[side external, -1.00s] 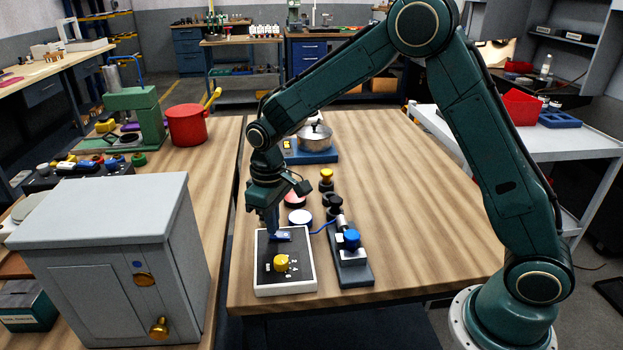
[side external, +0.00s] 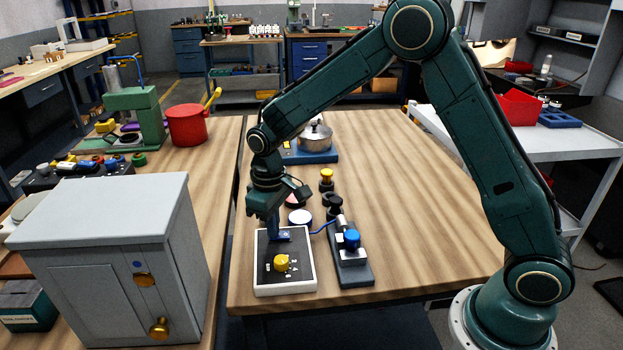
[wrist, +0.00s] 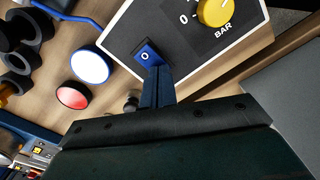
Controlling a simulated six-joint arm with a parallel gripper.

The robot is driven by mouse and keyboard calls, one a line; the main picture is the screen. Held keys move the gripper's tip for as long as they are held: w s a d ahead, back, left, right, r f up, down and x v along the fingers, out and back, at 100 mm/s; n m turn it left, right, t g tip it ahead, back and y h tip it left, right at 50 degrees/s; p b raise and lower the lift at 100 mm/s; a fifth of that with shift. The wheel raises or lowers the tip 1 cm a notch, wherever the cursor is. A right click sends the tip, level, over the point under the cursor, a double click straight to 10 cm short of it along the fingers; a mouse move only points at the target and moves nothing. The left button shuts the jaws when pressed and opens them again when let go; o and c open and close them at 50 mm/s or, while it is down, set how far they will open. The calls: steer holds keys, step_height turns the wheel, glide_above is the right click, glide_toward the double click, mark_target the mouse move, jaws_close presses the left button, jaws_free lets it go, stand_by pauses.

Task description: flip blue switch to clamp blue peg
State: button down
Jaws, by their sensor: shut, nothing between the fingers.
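The blue switch (side external: 284,237) is at the far edge of the black-topped, white-framed control box (side external: 315,277). In the wrist view the switch (wrist: 146,54) shows a white O mark. My gripper (side external: 273,236) is shut and empty, pointing down at the switch. In the wrist view its fingertips (wrist: 157,72) reach the edge of the switch; I cannot tell whether they press on it. The blue peg (side external: 351,238) sits in a grey clamp fixture (side external: 354,273) right of the box. A blue cable runs towards the fixture.
A yellow knob (side external: 282,263) marked BAR is on the box. White-and-blue (side external: 300,216) and red (wrist: 73,95) discs, dark rings (side external: 333,203) and a pot (side external: 314,135) stand behind. A grey cabinet (side external: 115,260) is at left. The table's right side is clear.

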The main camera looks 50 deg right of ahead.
steer(key=shift+r, duration=3.45)
steer(key=s+d+r+m+t, duration=0.1)
steer(key=s+d+r+t, duration=0.25)
steer(key=s+r, duration=0.9)
steer(key=s+d+m+t, duration=0.2)
steer(key=s+d, duration=0.1)
steer(key=s, duration=1.2)
steer(key=shift+s+d, duration=0.15)
steer(key=shift+s, duration=0.2)
